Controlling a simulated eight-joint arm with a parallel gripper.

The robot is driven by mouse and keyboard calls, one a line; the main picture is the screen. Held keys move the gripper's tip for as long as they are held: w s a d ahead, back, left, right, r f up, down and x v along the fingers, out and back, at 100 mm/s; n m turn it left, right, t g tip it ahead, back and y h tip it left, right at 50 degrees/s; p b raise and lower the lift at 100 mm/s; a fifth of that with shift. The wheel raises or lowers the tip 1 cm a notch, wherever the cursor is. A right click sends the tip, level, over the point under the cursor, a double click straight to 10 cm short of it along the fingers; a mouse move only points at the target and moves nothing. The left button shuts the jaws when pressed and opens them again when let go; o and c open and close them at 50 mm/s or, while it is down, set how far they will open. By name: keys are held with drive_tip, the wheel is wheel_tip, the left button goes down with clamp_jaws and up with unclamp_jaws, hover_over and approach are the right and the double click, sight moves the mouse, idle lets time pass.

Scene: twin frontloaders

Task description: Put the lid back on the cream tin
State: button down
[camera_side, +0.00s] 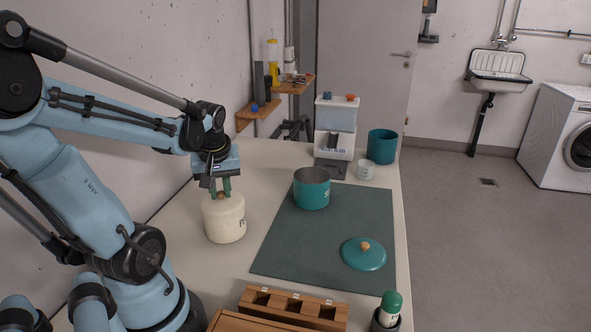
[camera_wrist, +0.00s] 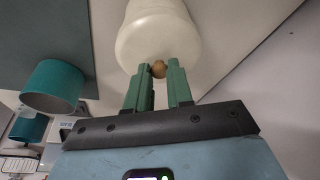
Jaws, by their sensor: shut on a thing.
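In the wrist view the cream lid (camera_wrist: 150,45) fills the top middle and hides most of the tin.
An open teal tin (camera_side: 312,192) stands on the mat (camera_side: 290,245), and a teal lid (camera_side: 362,258) lies nearer the front. A wooden rack (camera_side: 292,306) and a green-capped marker (camera_side: 391,304) are at the front edge. A dispenser (camera_side: 335,130), white cup (camera_side: 366,170) and teal canister (camera_side: 382,147) stand behind.

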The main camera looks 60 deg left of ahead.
idle(0.4)
drive_tip(key=shift+c, duration=2.3)
unclamp_jaws()
drive_tip(key=shift+r, duration=3.5)
clamp_jaws()
drive_tip(key=shift+f, duration=0.4)
drive_tip(key=shift+f, duration=1.35)
